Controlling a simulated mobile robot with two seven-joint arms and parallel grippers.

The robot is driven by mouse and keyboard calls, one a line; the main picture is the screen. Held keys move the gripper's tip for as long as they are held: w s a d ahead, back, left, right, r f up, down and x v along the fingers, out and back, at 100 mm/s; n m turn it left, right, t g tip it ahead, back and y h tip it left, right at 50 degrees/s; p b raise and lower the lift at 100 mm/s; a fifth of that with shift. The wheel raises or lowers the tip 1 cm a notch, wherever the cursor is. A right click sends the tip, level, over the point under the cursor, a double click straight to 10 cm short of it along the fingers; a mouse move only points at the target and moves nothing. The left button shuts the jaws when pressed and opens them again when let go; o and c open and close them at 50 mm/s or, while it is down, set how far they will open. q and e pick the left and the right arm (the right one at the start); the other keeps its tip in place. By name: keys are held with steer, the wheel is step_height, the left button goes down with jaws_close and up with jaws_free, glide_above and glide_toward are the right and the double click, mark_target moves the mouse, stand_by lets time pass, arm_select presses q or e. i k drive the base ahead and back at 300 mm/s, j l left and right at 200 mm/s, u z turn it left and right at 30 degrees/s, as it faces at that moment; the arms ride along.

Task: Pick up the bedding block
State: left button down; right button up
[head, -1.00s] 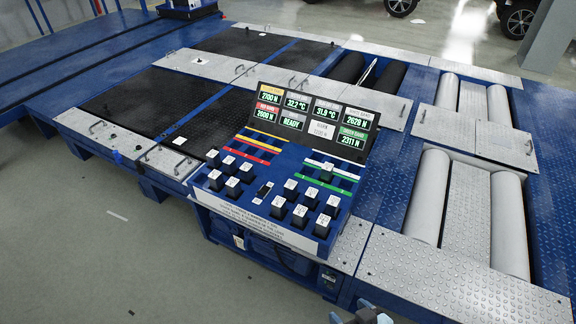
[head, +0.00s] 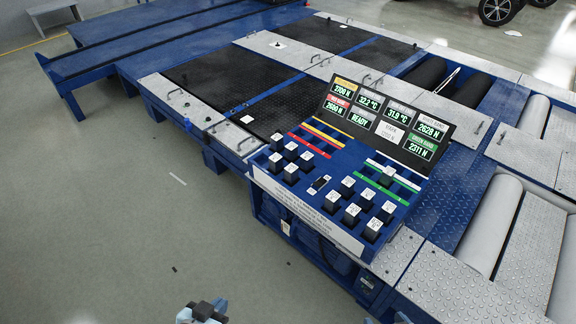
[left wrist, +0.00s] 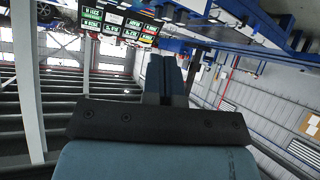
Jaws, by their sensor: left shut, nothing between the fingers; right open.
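Several small black blocks with white labelled tops stand on the blue sloped console (head: 290,207). The labels are too small to read, so I cannot tell which is the bedding block. One block (head: 387,176) stands apart among the white and green strips at the console's right. My left gripper (head: 205,312) is at the bottom edge of the head view, below and left of the console, away from the blocks. In the left wrist view its fingers (left wrist: 166,76) are together and empty. My right gripper (head: 387,320) barely shows at the bottom edge, open.
A dark display panel (head: 385,120) with lit readouts rises behind the blocks. The blue roller tester with black plates (head: 240,85) and grey rollers (head: 490,220) surrounds the console.

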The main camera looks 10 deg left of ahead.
mark_target(276, 167)
steer(key=i+j+z, duration=0.2)
steer(key=i, duration=0.25)
steer(key=i+j+z, duration=0.2)
steer(key=i, duration=0.25)
steer(key=i+j+z, duration=0.2)
steer(key=i+j, duration=0.15)
steer(key=i, duration=0.05)
